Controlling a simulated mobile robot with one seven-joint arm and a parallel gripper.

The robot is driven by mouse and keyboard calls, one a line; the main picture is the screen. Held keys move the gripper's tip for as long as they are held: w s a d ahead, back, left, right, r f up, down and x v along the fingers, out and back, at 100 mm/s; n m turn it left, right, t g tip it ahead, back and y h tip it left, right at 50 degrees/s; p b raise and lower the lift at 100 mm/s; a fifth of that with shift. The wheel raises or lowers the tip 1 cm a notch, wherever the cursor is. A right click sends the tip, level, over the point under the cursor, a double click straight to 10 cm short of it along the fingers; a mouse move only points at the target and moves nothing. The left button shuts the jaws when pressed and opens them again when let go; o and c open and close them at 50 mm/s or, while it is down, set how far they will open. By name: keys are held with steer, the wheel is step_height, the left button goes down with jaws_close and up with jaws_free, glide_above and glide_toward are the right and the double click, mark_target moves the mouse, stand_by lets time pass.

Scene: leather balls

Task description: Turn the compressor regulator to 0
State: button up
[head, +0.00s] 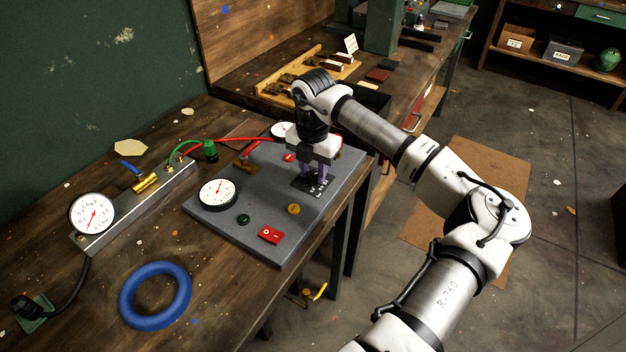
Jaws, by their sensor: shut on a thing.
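A grey panel (215,228) lies on the wooden workbench and carries the compressor controls. My gripper (313,180) points down over the right part of this panel, its fingers low over a black plate (302,188) with white markings. The fingers are shut on what appears to be the regulator knob, which they and the gripper body hide. The knob's pointer and setting cannot be read. A white dial gauge (217,194) sits on the panel to the left. A second gauge (279,130) is partly hidden behind my arm.
The panel also carries a red switch (271,235), a yellow knob (293,209) and a green button (243,219). A metal manifold with a gauge (92,213) and hoses stands left. A blue ring (155,295) lies in front. A wooden tray (290,85) is behind.

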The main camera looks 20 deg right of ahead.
steer(key=n+b, duration=0.5)
steer(key=n, duration=0.1)
steer(key=shift+f+b, duration=0.15)
steer(key=shift+b, duration=0.25)
steer(key=n+b, duration=0.3)
steer(key=n, duration=0.3)
steer(key=shift+n, duration=0.4)
steer(key=n, duration=0.3)
steer(key=shift+n+b, duration=0.35)
steer(key=shift+n, duration=0.05)
steer(key=n, duration=0.3)
steer(key=shift+r, duration=0.2)
steer(key=n, duration=0.7)
steer(key=o, duration=1)
steer(key=shift+r, duration=0.1)
